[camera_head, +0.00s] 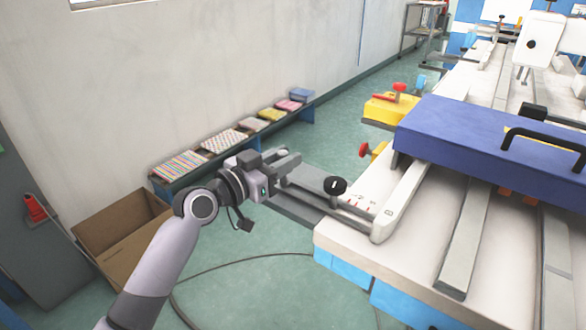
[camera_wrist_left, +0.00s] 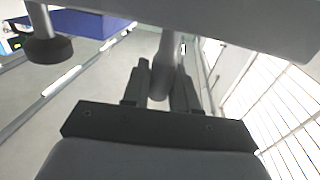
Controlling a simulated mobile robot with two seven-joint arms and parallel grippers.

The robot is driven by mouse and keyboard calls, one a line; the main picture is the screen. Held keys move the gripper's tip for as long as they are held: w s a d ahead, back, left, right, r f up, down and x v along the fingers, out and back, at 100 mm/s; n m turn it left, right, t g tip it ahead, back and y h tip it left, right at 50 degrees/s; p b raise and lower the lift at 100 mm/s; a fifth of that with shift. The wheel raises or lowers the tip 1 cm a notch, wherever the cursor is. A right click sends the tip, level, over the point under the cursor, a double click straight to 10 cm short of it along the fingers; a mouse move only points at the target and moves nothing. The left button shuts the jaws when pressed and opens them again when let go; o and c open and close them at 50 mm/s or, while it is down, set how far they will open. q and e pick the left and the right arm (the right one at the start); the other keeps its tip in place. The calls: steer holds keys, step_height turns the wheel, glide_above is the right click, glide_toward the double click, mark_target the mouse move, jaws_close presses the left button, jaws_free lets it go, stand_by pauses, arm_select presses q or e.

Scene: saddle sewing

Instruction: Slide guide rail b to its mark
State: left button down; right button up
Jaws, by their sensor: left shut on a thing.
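My left gripper (camera_head: 281,170) is shut at the outer end of a grey frame that sticks out past the table's left edge. In the left wrist view, its two dark fingers (camera_wrist_left: 161,92) stand either side of a grey rounded post (camera_wrist_left: 166,68). A pale rail (camera_head: 403,200) with a small unreadable label on its end lies on the white table, where the frame meets it. I cannot tell for sure whether this is guide rail b. Short red marks (camera_head: 360,203) show on the table just left of it. My right gripper is not in view.
A black knob (camera_head: 334,186) stands on the frame. A blue panel with a black handle (camera_head: 545,140) spans the white table (camera_head: 345,240). Grey bars (camera_head: 464,240) lie to the right. A cardboard box (camera_head: 125,225) and a low bench of coloured stacks (camera_head: 180,165) stand left.

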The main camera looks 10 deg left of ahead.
arm_select(q)
steer(key=shift+a, duration=0.15)
steer(key=c, duration=1)
jaws_free()
steer(key=v, duration=0.7)
steer(key=shift+s, duration=0.1)
